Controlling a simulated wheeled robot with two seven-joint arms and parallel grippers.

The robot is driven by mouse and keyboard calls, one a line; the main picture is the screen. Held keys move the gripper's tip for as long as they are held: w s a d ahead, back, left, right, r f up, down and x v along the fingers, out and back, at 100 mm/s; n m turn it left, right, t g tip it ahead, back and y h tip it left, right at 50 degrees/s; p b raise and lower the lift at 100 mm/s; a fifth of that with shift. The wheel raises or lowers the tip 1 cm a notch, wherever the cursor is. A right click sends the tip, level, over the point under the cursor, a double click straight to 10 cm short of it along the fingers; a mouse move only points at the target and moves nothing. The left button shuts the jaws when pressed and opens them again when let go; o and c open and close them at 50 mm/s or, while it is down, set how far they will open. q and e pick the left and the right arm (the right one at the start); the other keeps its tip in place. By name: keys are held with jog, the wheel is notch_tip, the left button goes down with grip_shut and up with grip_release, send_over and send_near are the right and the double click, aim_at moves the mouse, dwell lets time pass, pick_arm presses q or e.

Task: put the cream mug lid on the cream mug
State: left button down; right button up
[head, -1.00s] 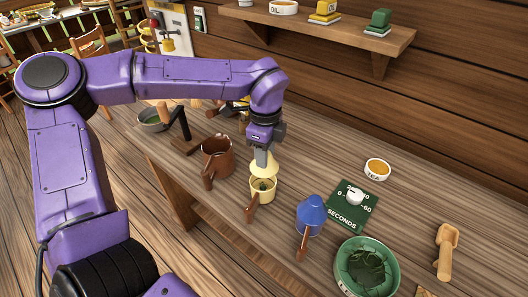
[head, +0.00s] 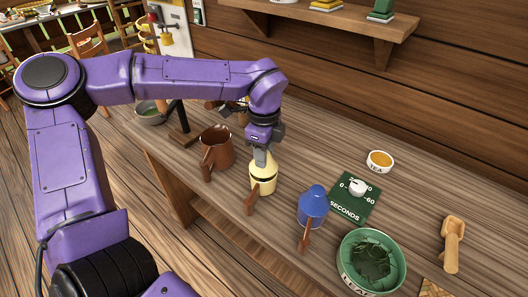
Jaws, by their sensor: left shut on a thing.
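The cream mug (head: 263,187), pale yellow with a brown handle toward the front, stands upright on the wooden bench. The cream mug lid (head: 263,166), a pale cone, sits at the mug's rim. My left gripper (head: 261,155) points down and is shut on the top of the lid. The lid covers the mug's opening, and the inside of the mug is hidden. I cannot tell if the lid is fully seated. My right gripper is not in view.
A brown mug (head: 217,147) stands close on the left. A blue lidded mug (head: 313,204) stands on the right.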

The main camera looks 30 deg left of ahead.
pick_arm(q)
jog(key=shift+f+b, duration=0.8)
jog(key=shift+f, duration=0.15)
jog(key=c, duration=0.7)
grip_release()
jog(key=shift+r, duration=0.15)
notch_tip(320, 180, up, 10)
jog(key=shift+r+b, duration=0.2)
jog(key=shift+b, duration=0.3)
